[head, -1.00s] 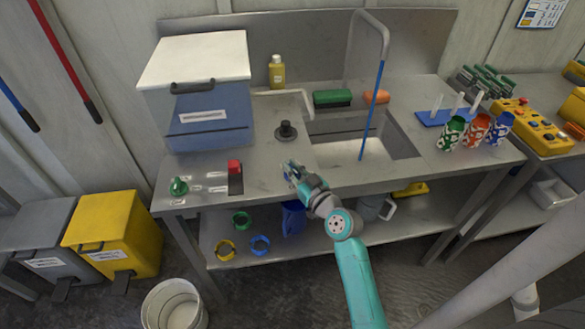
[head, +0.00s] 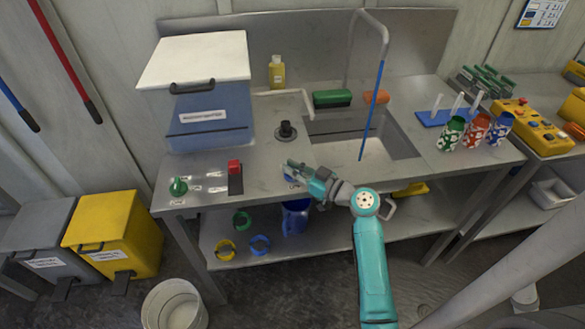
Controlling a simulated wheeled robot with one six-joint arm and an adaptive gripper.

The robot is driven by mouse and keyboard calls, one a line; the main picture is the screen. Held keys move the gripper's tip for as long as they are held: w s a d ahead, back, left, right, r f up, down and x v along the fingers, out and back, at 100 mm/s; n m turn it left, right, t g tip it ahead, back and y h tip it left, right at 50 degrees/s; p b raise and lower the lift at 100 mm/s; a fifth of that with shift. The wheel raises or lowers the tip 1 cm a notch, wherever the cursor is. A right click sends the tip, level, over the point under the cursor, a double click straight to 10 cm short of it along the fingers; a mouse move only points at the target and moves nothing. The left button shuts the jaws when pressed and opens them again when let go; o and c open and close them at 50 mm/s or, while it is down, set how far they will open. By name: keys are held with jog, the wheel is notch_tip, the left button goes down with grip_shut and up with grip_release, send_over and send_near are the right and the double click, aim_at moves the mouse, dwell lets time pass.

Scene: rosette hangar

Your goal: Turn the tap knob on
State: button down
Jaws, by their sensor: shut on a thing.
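My gripper (head: 291,171) is at the front of the steel counter, left of the sink (head: 345,148). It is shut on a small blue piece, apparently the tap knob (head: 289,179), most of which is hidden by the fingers. The knob's turn angle cannot be made out. A grey gooseneck pipe (head: 374,22) rises behind the sink. A thin straight blue length (head: 371,110) runs from its end down into the basin; I cannot tell whether it is water or solid. A pale bent spout (head: 285,93) lies at the basin's left edge.
Patterned cups (head: 475,130) stand right of the sink. A blue jug (head: 296,218) is below.

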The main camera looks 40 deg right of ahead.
jog(key=shift+a+f, duration=0.1)
jog(key=c, duration=1.2)
grip_release()
jog(key=shift+o, duration=0.2)
jog(key=v, duration=1.2)
